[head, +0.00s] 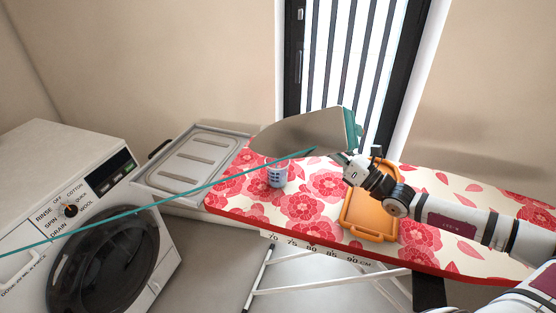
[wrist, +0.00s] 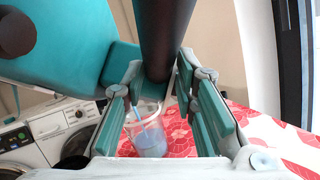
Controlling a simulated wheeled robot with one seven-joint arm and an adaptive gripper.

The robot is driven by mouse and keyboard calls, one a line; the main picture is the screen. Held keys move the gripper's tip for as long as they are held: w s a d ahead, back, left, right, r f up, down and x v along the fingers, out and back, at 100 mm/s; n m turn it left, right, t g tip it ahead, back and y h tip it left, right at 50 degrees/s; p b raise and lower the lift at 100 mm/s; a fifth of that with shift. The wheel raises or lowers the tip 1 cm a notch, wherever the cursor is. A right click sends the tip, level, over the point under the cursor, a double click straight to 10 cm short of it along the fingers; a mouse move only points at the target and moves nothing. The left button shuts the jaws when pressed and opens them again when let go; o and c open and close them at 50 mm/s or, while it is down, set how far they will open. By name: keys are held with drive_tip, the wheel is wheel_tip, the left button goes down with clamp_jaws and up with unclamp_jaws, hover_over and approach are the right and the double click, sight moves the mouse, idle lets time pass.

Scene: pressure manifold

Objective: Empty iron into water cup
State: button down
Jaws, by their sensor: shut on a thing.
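The iron (head: 305,133) is held up over the ironing board, tilted, with its metal soleplate facing the head camera and its tip pointing left. My gripper (wrist: 160,88) is shut on the iron's dark handle (wrist: 166,38); the iron's teal body (wrist: 65,40) fills the upper left of the wrist view. The water cup (head: 277,176) stands upright on the board, below the iron's tip side. In the wrist view the clear cup (wrist: 150,143) holds bluish water, and a thin pale streak runs down into it. The iron does not appear to touch the cup.
A teal cord (head: 150,205) stretches from the iron to the left. An orange tray (head: 346,222) lies on the flowered ironing board (head: 232,190), right of the cup. A grey metal rest (head: 190,165) is at the board's left end. A washing machine (head: 85,220) stands at left.

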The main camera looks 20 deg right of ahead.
drive_tip(key=shift+d+f+m+p, duration=0.1)
drive_tip(key=shift+m+p, duration=0.35)
drive_tip(key=shift+m, duration=0.15)
